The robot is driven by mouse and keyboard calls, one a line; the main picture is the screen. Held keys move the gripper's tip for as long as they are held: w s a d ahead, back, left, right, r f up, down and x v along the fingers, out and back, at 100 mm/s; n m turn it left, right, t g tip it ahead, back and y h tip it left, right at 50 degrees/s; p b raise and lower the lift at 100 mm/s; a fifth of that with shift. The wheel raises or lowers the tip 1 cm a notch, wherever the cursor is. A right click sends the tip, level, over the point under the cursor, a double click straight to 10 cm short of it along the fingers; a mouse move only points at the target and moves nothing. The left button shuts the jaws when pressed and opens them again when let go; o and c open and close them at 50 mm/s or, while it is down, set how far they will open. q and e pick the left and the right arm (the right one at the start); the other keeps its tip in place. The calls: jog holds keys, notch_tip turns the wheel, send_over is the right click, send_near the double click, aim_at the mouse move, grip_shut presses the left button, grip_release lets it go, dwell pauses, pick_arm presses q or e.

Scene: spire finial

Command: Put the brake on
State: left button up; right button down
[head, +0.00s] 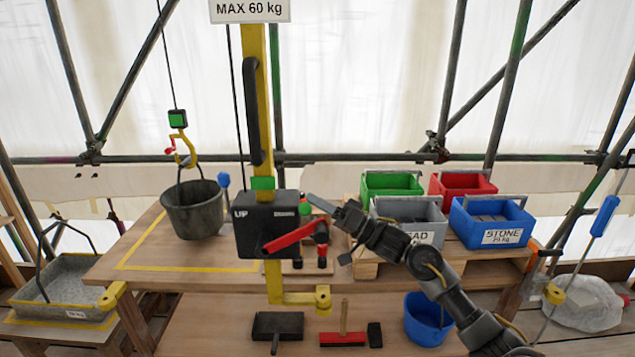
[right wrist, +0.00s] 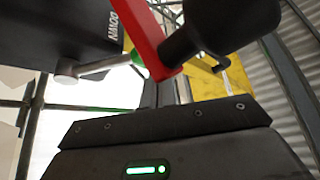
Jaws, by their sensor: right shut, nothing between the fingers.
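The hoist's black control box (head: 266,225) is on the yellow post, with "UP" on its left face and a second label on its right. A red lever (head: 290,237) crosses its lower right front and slopes up to a black grip (head: 321,232). My right gripper (head: 322,205) is shut and empty, just above and right of the lever's raised end. In the right wrist view the red lever (right wrist: 150,38) and its black grip (right wrist: 222,25) are close beyond the fingers (right wrist: 166,92); I cannot tell whether they touch. My left gripper is out of view.
A dark bucket (head: 193,209) hangs from the hook (head: 184,150) at the left. Green (head: 391,183), red (head: 462,184), grey (head: 409,215) and blue (head: 492,220) crates stand at the right. A blue bucket (head: 428,320) is below my right arm. Scaffold poles stand behind.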

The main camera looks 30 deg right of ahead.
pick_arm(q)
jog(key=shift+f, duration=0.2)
pick_arm(e)
jog(key=shift+s+f+n, duration=0.15)
jog(key=shift+f+n, duration=0.05)
jog(key=shift+n, duration=0.1)
notch_tip(320, 180, up, 4)
jog(key=w+d+p, duration=0.2)
jog(key=p, duration=0.1)
pick_arm(q)
jog(key=b, duration=0.2)
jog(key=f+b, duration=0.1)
jog(key=b, duration=0.1)
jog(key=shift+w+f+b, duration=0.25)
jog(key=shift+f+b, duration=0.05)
jog(key=shift+b, duration=0.05)
pick_arm(e)
jog(key=v, duration=1)
jog(key=shift+f, duration=0.45)
jog(key=shift+s+a, duration=0.1)
jog(key=shift+a, duration=0.05)
